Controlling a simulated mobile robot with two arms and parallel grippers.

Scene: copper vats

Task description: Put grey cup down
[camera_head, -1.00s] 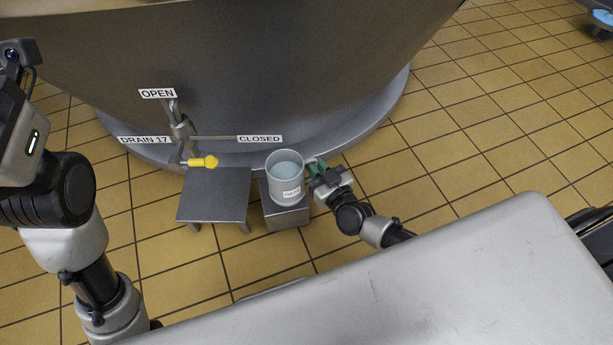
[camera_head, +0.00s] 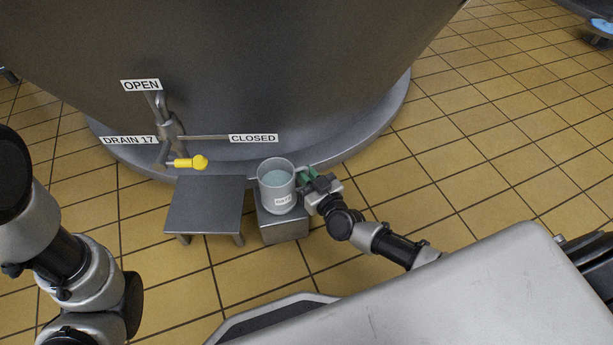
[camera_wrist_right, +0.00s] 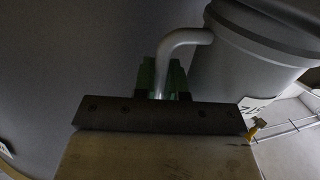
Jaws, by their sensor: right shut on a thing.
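The grey cup (camera_head: 277,187) is upright over the small grey block (camera_head: 284,230), with pale liquid inside and a white label on its side. I cannot tell whether its base touches the block. My right gripper (camera_head: 308,177), with green fingers, is shut on the cup's handle from the right. In the right wrist view the handle (camera_wrist_right: 183,45) runs down between the green fingers (camera_wrist_right: 162,78), and the cup (camera_wrist_right: 245,60) stands to the right. My left arm shows at the left of the head view, but its gripper is out of the picture.
A low grey table (camera_head: 207,203) stands just left of the block. Behind is the large vat (camera_head: 280,60) with a drain pipe, a yellow handle (camera_head: 188,163) and OPEN and CLOSED signs. Tiled floor is free to the right.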

